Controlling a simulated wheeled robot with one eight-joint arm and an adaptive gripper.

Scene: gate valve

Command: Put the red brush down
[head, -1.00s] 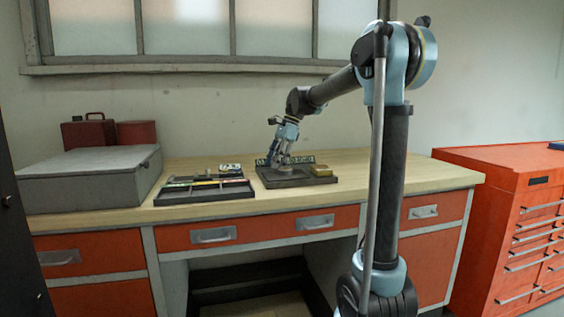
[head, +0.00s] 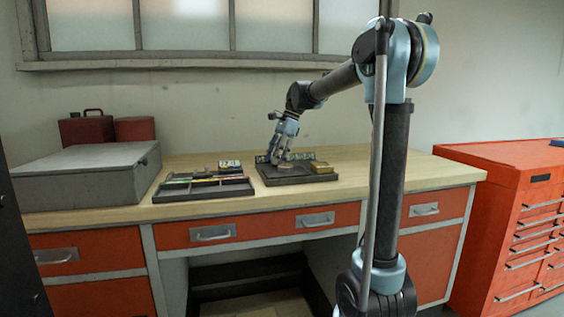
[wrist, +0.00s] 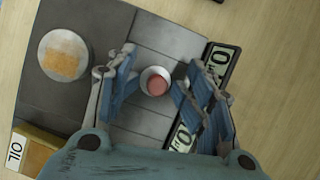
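My gripper (wrist: 160,92) points down over the dark work mat (wrist: 175,38). Its blue fingers are spread, with a gap on each side of a small white round cup (wrist: 143,75) with a reddish, round top inside it. I cannot tell whether that reddish thing is part of the red brush. No brush handle is clear between the fingers. In the head view my gripper (head: 277,156) is low over the mat (head: 285,180), in front of the green-and-white boxes. Thin coloured items lie in the divided tray (head: 205,194) to the left, too small to name.
A white dish (wrist: 50,45) with a tan pad is on the mat, and a yellow OIL box (wrist: 42,141) is at its corner. Green-and-white boxes (wrist: 223,60) line the other side. A grey case (head: 90,180) stands far left. The bench's right side is clear.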

